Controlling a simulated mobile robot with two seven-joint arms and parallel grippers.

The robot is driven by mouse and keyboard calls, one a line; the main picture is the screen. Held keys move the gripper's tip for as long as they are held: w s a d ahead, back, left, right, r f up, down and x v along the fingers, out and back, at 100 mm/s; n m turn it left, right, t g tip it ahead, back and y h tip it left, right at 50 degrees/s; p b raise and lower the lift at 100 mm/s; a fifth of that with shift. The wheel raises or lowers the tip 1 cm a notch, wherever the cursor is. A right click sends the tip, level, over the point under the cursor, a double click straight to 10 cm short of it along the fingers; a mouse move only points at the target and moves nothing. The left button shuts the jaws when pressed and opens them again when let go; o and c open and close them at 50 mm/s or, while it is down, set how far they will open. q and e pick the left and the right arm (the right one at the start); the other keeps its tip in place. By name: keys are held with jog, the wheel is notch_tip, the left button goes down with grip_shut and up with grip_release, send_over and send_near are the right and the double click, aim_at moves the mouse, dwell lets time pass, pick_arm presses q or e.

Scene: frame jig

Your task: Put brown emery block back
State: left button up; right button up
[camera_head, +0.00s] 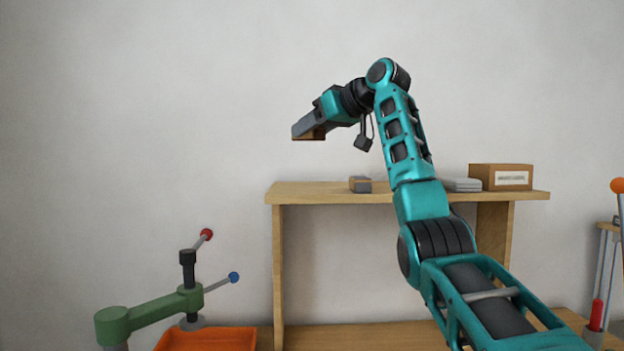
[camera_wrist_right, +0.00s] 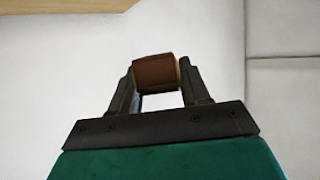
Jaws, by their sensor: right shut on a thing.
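My right gripper (camera_head: 308,130) is raised above the left part of the wooden shelf (camera_head: 320,196), with clear air between them. It is shut on the brown emery block (camera_head: 314,135), whose brown underside shows below the fingers. In the right wrist view the brown emery block (camera_wrist_right: 156,72) sits between the two dark fingers of the right gripper (camera_wrist_right: 158,78). My left gripper is in neither view.
On the shelf top are a small grey and brown block (camera_head: 360,184), a grey stack (camera_head: 462,185) and a labelled cardboard box (camera_head: 500,177). A green clamp arm (camera_head: 150,312) with red and blue knobs and an orange tray (camera_head: 205,341) stand at lower left.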

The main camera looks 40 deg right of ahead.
aim_at(312, 192)
notch_tip(312, 192, down, 10)
jog(key=shift+f, duration=0.25)
dwell(0.4)
jog(key=shift+f, duration=0.1)
jog(key=shift+f, duration=0.15)
jog(key=o, duration=1.1)
jog(key=shift+c, duration=0.2)
